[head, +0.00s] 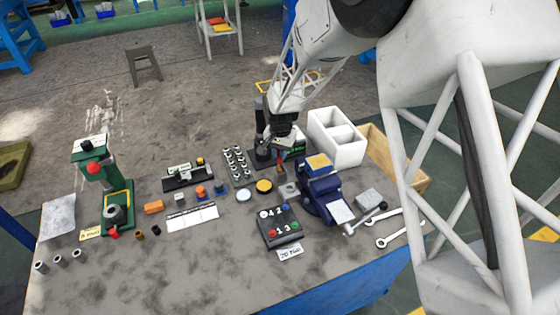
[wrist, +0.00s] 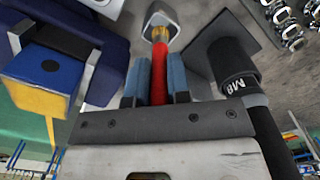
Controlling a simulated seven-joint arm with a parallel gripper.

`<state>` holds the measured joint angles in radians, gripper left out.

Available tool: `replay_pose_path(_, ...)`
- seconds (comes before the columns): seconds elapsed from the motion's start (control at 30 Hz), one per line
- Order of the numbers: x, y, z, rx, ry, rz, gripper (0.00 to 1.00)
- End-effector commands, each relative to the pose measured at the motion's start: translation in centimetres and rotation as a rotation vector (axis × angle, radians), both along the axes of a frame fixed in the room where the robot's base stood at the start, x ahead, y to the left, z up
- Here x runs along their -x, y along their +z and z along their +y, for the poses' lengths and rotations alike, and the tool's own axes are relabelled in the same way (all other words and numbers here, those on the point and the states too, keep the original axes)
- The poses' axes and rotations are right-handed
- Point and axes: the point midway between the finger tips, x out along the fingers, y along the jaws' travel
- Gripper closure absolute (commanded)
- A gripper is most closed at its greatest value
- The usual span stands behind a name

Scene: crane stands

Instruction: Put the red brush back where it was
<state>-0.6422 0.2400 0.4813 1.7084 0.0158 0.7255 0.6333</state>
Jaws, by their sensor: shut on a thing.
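The red brush (wrist: 158,78) is held between the two blue-padded fingers of my gripper (wrist: 159,72) in the wrist view. Its yellowish tip points away from the gripper and overlaps a grey metal cup-like piece (wrist: 161,16). I cannot tell whether the tip is inside it or above it. In the head view my gripper (head: 282,150) is over the back middle of the bench, between the black stand and the blue vise. Only a small reddish bit of the brush (head: 280,158) shows there, and the arm hides the rest.
A black post marked M8 (wrist: 236,72) stands close right of my gripper in the wrist view. The blue vise (head: 322,190) with a yellow-and-blue block (head: 318,162) is close on the other side. A white divided bin (head: 338,148) stands behind. Several metal nuts (head: 236,163) stand left.

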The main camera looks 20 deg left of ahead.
Motion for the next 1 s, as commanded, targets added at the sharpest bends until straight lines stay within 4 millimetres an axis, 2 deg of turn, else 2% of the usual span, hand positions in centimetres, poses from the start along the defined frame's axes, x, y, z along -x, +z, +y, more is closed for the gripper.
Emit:
replay_pose_path(0.17,0.0,-0.3,0.0,0.0,0.0,0.001,1.0)
replay_pose_path(0.53,0.0,-3.6,0.0,0.001,0.0,0.001,1.0)
replay_pose_path(1.0,0.0,-4.0,0.0,0.001,0.0,0.001,1.0)
